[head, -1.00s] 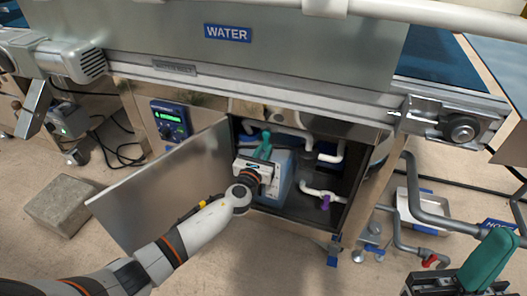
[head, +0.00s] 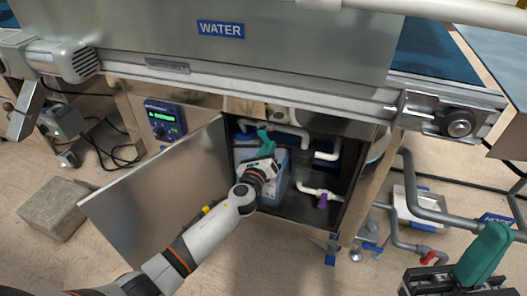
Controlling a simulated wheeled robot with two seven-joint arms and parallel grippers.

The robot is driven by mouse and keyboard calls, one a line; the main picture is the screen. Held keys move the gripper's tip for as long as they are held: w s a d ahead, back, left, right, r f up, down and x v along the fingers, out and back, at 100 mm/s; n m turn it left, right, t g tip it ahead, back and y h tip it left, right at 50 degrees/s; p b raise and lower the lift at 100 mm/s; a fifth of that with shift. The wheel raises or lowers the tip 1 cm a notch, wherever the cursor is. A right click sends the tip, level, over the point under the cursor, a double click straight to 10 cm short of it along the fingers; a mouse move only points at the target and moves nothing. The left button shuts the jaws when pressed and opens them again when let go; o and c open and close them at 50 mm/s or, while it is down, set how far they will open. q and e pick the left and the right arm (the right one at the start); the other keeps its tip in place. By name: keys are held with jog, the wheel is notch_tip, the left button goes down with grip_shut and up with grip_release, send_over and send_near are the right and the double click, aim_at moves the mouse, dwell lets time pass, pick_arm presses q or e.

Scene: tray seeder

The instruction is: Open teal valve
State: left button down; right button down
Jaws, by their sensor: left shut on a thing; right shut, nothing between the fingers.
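The teal valve (head: 264,138) shows as a small teal handle inside the open cabinet, near the upper left of its opening. My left gripper (head: 266,155) reaches into the cabinet from the lower left and is shut on the handle. The gripper hides part of the handle, and the exact finger contact is too small to see. My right gripper (head: 482,252) is at the lower right corner, outside the cabinet. It is shut, with nothing held, and a teal part shows on its dark body.
The cabinet door (head: 150,200) stands open on the left, beside my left arm. A blue container (head: 279,180) and white pipes (head: 327,155) crowd the cabinet, with a purple fitting (head: 322,201) lower right. A grey block (head: 55,208) lies on the floor at left.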

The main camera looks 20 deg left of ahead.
pick_arm(q)
jog(key=r+n, duration=0.1)
jog(key=n, duration=0.3)
jog(key=d+r+n+p, duration=0.1)
jog(key=n, duration=0.3)
jog(key=d+r+n, duration=0.1)
jog(key=r+n, duration=0.1)
jog(key=n, duration=0.1)
jog(key=shift+d+n+p, duration=0.15)
jog(key=shift+n+p, duration=0.25)
dwell(0.3)
jog(key=c, duration=1.3)
grip_release()
jog(key=shift+s, duration=0.15)
